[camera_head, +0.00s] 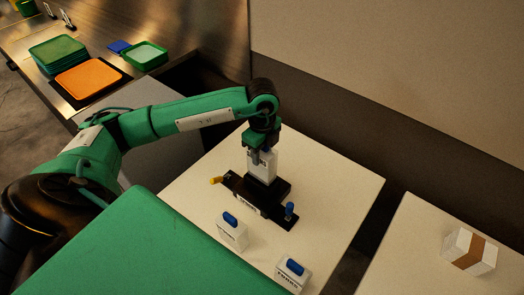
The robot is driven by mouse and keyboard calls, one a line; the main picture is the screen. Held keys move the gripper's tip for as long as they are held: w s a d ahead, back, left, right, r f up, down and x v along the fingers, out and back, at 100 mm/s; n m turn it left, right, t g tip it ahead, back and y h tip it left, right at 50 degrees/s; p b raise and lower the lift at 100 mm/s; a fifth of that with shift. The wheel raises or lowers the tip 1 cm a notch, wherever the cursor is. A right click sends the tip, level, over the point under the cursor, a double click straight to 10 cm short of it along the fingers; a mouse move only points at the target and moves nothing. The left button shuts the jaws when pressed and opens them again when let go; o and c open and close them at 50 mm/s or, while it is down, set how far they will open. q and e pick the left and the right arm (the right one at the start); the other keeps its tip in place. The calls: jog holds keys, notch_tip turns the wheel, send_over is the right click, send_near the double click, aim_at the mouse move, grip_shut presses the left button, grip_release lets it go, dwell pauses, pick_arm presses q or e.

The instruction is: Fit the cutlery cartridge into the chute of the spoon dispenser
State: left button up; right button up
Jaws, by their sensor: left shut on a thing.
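The spoon dispenser (243,204) is a black unit with a pale label, standing on the cream table. It has a yellow knob at its left and a blue knob at its right. A white cutlery cartridge (263,167) stands upright over its raised black block, where the chute appears to be. My left gripper (262,154) comes from above and is shut on the cartridge's top. The cartridge's lower end meets or is hidden by the black block; I cannot tell how deep it sits. My right gripper is not in view.
The cream table (335,185) is clear to the right. A white and brown box (469,252) sits on a separate table. Trays (88,78) lie far back left.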

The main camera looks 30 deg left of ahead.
aim_at(262, 164)
pick_arm(q)
jog(key=shift+f+b, duration=2.45)
jog(key=shift+f, duration=0.55)
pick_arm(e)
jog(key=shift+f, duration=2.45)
pick_arm(q)
jog(key=o, duration=1.2)
notch_tip(262, 164, up, 13)
jog(key=shift+b, duration=0.9)
jog(key=shift+r, duration=0.4)
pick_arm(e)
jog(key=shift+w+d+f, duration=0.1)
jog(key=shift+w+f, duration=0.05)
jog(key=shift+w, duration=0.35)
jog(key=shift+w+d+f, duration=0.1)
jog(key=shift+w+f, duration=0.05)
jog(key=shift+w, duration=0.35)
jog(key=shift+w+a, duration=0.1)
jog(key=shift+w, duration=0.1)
